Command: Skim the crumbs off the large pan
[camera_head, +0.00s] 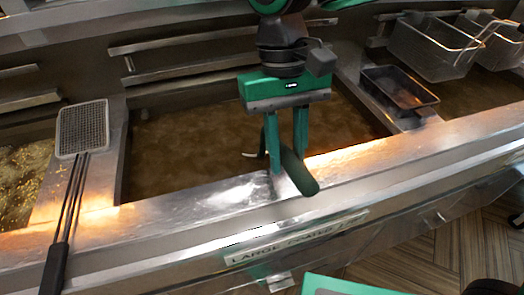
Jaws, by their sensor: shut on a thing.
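The large pan (185,150) is the wide well of brown oil in the middle, behind a front ledge with a label starting "LARGE". Separate crumbs on its oil are hard to make out. A skimmer (82,130) with a square mesh head and long black handle lies on the ledge left of the pan. My gripper (287,172) is over the pan's front edge, fingers down, shut on a dark green handle (302,178). A pale curved piece (252,155) shows left of the fingers; whether it belongs to the handle I cannot tell.
A dark rectangular tray (408,107) sits on the divider right of the pan. Wire baskets (430,55) hang at the upper right. Another well (20,185) with golden bits is at the far left. A green-edged object (340,288) is at the bottom.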

